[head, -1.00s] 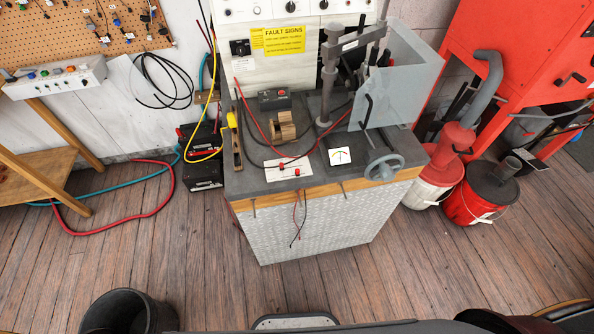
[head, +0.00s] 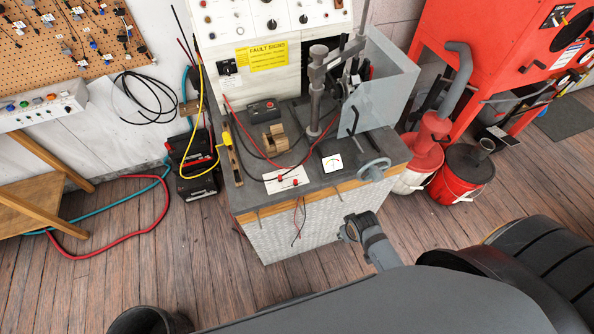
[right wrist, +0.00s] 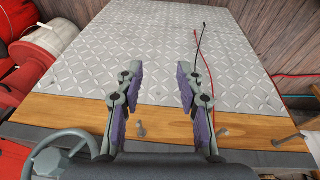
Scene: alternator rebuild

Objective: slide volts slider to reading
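A white slider panel (head: 286,180) lies on the dark bench top near its front edge. It carries two red knobs, one nearer the left (head: 279,178) and one nearer the right (head: 295,183); their labels are too small to read. A white-faced needle meter (head: 332,163) sits to its right; its reading is too small to tell. My right gripper (head: 347,229) is in front of the bench's metal-plated front, apart from the panel. In the right wrist view the right gripper (right wrist: 159,80) is open and empty, with the panel out of sight. My left gripper is not in view.
A handwheel (head: 373,170) sticks out at the bench's front right corner. Behind the panel are a wooden block (head: 275,138) and a vertical press column (head: 316,90). Loose wires (head: 299,215) hang down the bench front (right wrist: 160,45). Red bins (head: 466,175) stand to the right.

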